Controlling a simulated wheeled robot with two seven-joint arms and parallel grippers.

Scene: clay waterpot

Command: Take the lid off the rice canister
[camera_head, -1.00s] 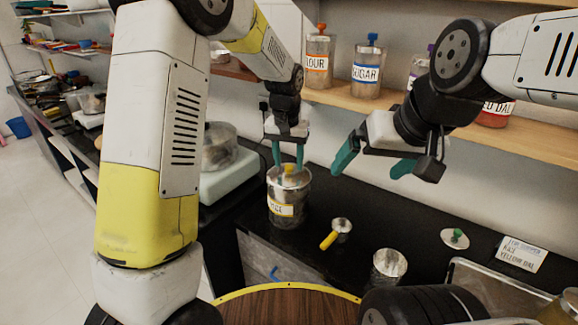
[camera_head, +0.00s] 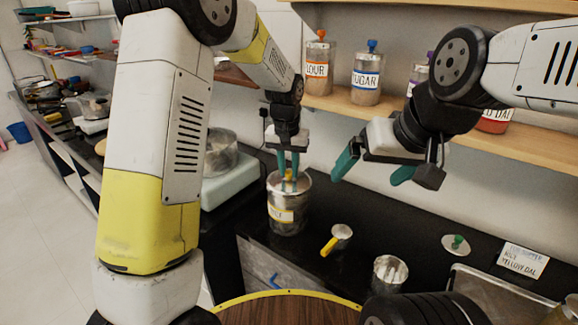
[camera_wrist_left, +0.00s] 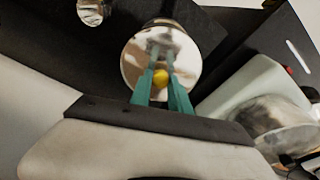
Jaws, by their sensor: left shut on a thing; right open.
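The rice canister (camera_head: 288,213) is a clear jar with a yellow-edged label on the black counter, upright. Its round shiny lid (camera_wrist_left: 135,62) has a yellow knob (camera_head: 289,174). The lid is on or just at the canister's mouth; I cannot tell whether there is a gap. My left gripper (camera_head: 288,168) points down from above, its teal fingers shut on the yellow knob. In the left wrist view the knob (camera_wrist_left: 160,77) shows between the fingers. My right gripper (camera_head: 372,172) is open and empty, in the air to the right of the canister.
A scoop with a yellow handle (camera_head: 329,247), an open metal-looking jar (camera_head: 390,274) and a lid with a green knob (camera_head: 456,244) lie to the right. A scale with a pan (camera_head: 219,158) stands left. The shelf (camera_head: 450,132) holds labelled jars.

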